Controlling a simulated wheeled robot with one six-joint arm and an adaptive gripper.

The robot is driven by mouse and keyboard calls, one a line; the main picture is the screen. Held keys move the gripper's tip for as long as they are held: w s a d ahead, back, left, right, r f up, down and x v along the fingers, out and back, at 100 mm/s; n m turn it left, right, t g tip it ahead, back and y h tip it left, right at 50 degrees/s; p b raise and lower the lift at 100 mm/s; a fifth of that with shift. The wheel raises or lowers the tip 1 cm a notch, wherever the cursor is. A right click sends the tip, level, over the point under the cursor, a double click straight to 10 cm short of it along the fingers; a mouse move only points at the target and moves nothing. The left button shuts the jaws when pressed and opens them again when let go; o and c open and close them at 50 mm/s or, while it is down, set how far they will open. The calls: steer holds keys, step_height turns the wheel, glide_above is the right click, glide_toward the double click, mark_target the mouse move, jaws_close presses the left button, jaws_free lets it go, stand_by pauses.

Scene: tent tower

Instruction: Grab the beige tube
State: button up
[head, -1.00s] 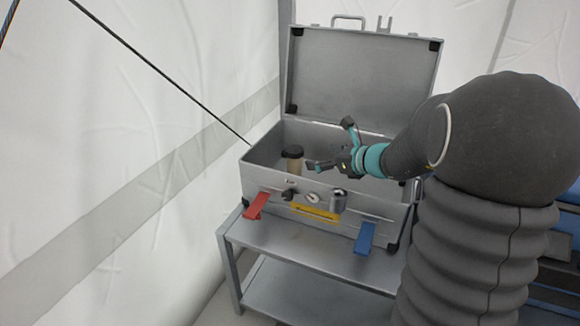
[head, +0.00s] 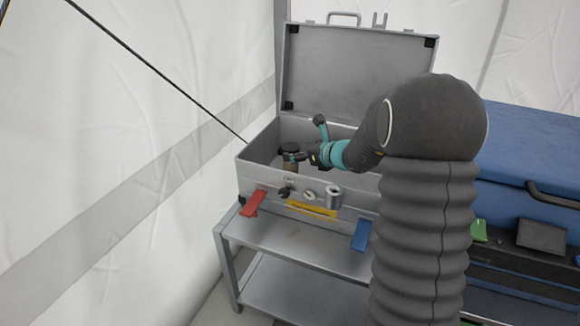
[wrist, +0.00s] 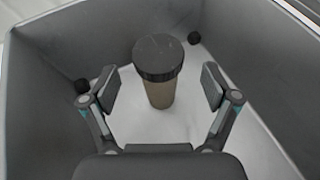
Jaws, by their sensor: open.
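The beige tube (wrist: 160,94) with a dark ribbed cap (wrist: 158,54) stands upright inside the open grey case (head: 250,172). In the wrist view it stands between my two open fingers, with a gap on each side. My gripper (wrist: 158,88) is open and holds nothing. In the head view my gripper (head: 300,156) reaches into the case from the right, at the tube's upper part. There the tube (head: 291,168) is partly covered by a finger.
The case stands on a grey metal shelf table (head: 280,240), its lid (head: 355,80) raised at the back. A blue case (head: 530,150) is at the right. A dark cord (head: 150,73) runs by the left tent wall.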

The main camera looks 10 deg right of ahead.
steer(key=x, duration=0.4)
steer(key=shift+r, duration=0.1)
jaws_close()
steer(key=shift+r, duration=0.1)
